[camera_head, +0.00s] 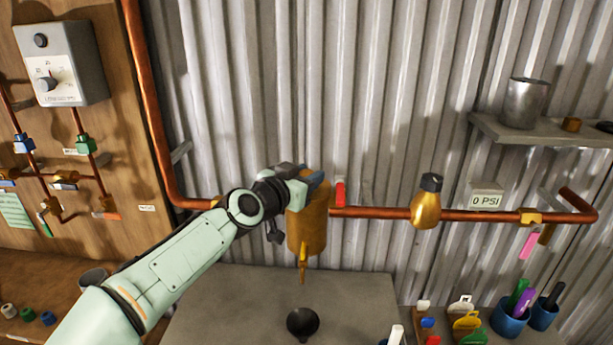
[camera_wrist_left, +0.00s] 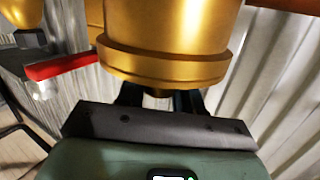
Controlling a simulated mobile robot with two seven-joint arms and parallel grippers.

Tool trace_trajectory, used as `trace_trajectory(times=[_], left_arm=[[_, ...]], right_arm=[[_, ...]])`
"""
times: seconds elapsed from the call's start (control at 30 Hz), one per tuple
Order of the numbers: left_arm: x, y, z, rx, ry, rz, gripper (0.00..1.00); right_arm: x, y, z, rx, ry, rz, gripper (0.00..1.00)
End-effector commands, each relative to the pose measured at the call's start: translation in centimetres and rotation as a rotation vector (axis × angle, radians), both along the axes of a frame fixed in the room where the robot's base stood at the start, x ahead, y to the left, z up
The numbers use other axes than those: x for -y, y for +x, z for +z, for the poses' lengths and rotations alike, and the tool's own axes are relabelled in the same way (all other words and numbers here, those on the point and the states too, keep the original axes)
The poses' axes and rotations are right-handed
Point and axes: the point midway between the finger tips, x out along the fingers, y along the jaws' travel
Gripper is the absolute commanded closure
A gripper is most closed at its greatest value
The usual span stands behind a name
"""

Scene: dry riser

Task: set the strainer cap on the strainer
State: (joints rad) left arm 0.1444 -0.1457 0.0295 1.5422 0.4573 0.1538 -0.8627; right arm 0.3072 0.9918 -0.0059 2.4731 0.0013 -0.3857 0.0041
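The strainer is the brass body (camera_head: 307,228) on the copper pipe, with a small drain tap below it. My left gripper (camera_head: 308,177) is at its top. In the left wrist view the strainer (camera_wrist_left: 175,22) fills the upper middle. The wide brass band at its end looks like the strainer cap (camera_wrist_left: 165,66), flush against the body with no clear gap. A short stub of it shows between the dark fingers of my left gripper (camera_wrist_left: 158,98), which appear shut on it. The stub is mostly hidden. My right gripper is not in view.
A red valve handle (camera_head: 340,192) stands just right of the strainer. Farther right are a brass bulb-shaped fitting (camera_head: 426,208) and a 0 PSI gauge (camera_head: 487,197). A black funnel (camera_head: 302,323) sits below on the grey bench (camera_head: 235,300). A shelf (camera_head: 545,135) holds a metal cup.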

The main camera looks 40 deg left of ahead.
Motion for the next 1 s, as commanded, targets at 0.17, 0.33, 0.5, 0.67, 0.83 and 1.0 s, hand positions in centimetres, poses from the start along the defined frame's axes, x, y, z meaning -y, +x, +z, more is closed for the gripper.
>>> trace_trajectory(times=[0.17,0.33,0.5,0.67,0.83,1.0], left_arm=[[0.0,0.0,-0.2,-0.004,-0.001,-0.001,0.36],[0.0,0.0,-0.3,-0.005,-0.002,-0.001,0.36],[0.0,-1.0,0.0,-0.003,0.001,0.000,0.36],[0.2,-4.0,0.4,-0.001,0.001,0.001,0.36],[0.4,-7.9,1.0,0.000,0.001,0.002,0.36],[0.6,-11.1,1.4,-0.002,0.000,0.001,0.36]], right_arm=[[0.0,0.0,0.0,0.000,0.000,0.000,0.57],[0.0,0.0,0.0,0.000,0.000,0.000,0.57],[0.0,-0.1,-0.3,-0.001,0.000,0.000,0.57],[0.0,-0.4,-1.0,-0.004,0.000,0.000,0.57],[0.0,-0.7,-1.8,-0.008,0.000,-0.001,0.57],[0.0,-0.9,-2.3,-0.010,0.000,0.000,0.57]])
